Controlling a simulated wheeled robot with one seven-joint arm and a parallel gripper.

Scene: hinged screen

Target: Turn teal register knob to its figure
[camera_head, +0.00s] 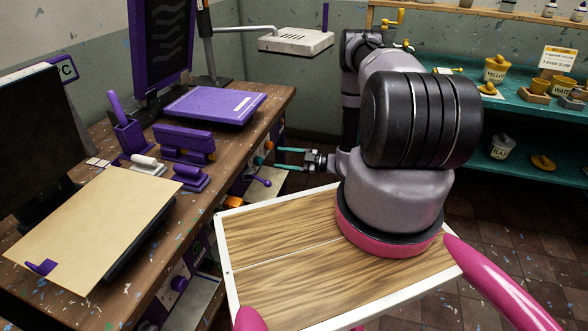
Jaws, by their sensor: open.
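A small teal knob (258,160) appears on the front of the wooden desk (225,130), close to the desk edge. It is tiny in the head view, and I cannot read its pointer or any figures around it. My gripper (275,158) has two teal fingers reaching left toward the desk front. The fingers are apart, with nothing visible between them. The fingertips are just right of the teal knob in the picture. I cannot tell whether they touch it.
An orange knob (268,145) and a purple ball-ended lever (265,182) sit close to the fingers. A purple knob (180,283) is lower on the desk front. A purple scale-like device (215,106) and a beige board (95,225) lie on the desk. Teal shelves (520,130) stand at right.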

